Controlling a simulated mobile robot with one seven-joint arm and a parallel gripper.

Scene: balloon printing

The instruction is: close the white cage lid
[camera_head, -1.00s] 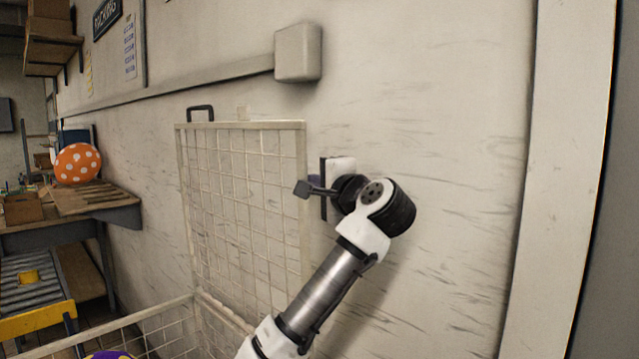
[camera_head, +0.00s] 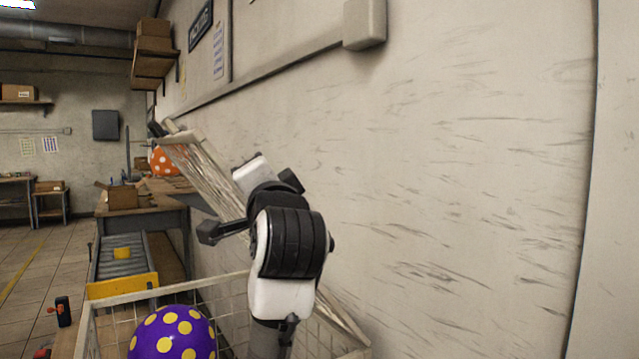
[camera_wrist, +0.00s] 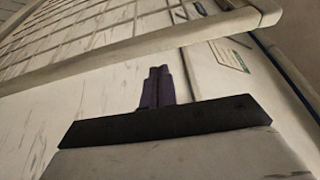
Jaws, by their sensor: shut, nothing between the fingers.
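The white cage lid (camera_head: 205,178) is a wire-mesh panel in a pale frame. It stands tilted, partly open, above the cage, its dark handle (camera_head: 156,129) at the upper left. The white cage (camera_head: 215,281) is open below it. My gripper's purple fingers (camera_wrist: 158,85) are pressed together with nothing between them. In the wrist view the lid's frame bar (camera_wrist: 150,43) crosses just beyond the fingertips. In the head view the fingers are hidden, and my wrist is at the lid's wall side. I cannot tell whether the gripper touches the lid.
A purple balloon with yellow dots (camera_head: 172,337) is in the cage. The wall (camera_head: 450,170) runs close on the right. A workbench (camera_head: 150,213) with an orange dotted balloon (camera_head: 163,161) and a roller conveyor (camera_head: 125,262) lie beyond. Floor shows at left.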

